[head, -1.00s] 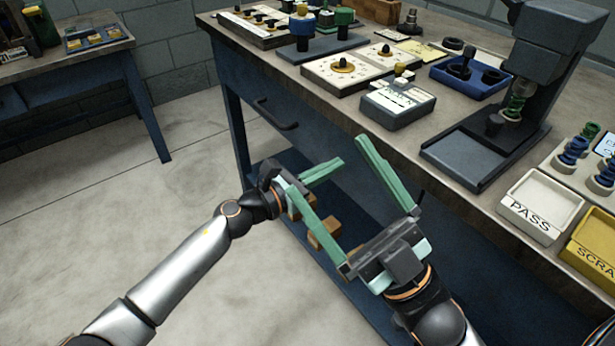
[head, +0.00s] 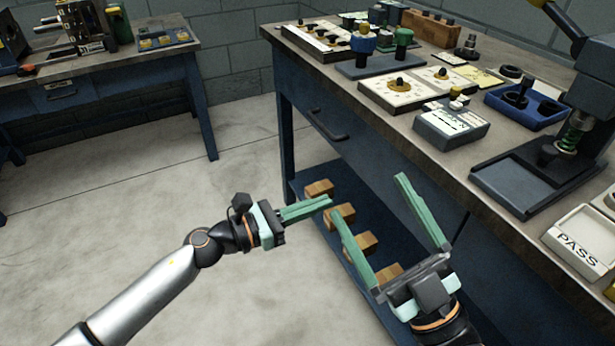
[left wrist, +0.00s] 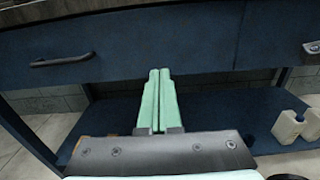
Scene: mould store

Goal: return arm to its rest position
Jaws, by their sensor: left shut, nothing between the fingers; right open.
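My left gripper (head: 306,209) is shut and empty. Its green fingers lie together, pointing right, in front of the blue workbench (head: 300,95). In the left wrist view the same closed fingers (left wrist: 158,100) point at the bench's blue front and lower shelf. My right gripper (head: 372,205) is open and empty, its two green fingers spread wide beside the bench's front. Both grippers are below the bench top, and neither is seen holding anything.
Wooden blocks (head: 360,242) lie on the bench's lower shelf behind the grippers. A drawer handle (head: 326,124) juts from the bench front. The bench top carries gauges, a blue tray (head: 524,104) and a PASS bin (head: 583,240). Open floor (head: 120,230) lies to the left.

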